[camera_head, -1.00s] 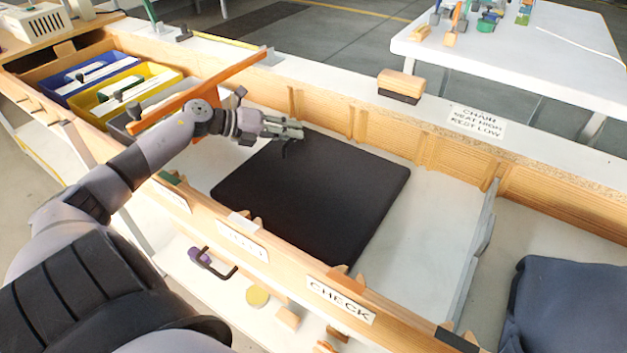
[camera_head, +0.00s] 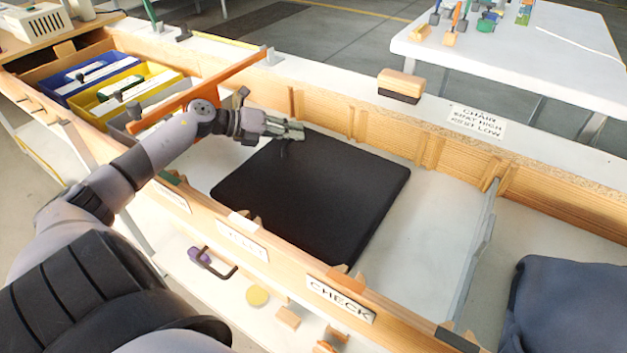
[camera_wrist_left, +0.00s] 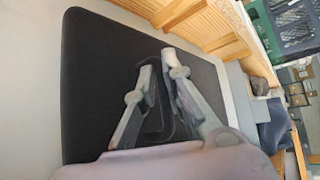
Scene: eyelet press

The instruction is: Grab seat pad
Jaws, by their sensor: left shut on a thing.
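The seat pad (camera_head: 315,195) is a flat black square lying in the white-floored middle bay of the wooden trough. In the left wrist view the pad (camera_wrist_left: 95,70) fills much of the picture behind the fingers. My left gripper (camera_head: 297,131) is at the pad's far left edge, its fingers reaching over that edge. In the left wrist view the left gripper (camera_wrist_left: 158,72) has its fingertips close together against the black surface. It is shut on the pad; the exact grip is hard to make out. My right gripper is not in view.
Blue (camera_head: 95,75) and yellow (camera_head: 125,92) bins stand at the left behind an orange divider (camera_head: 215,85). A wood-and-black block (camera_head: 400,86) sits on the back ledge. A grey divider (camera_head: 475,255) bounds the bay at right, with dark cloth (camera_head: 565,305) beyond. Bare floor shows right of the pad.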

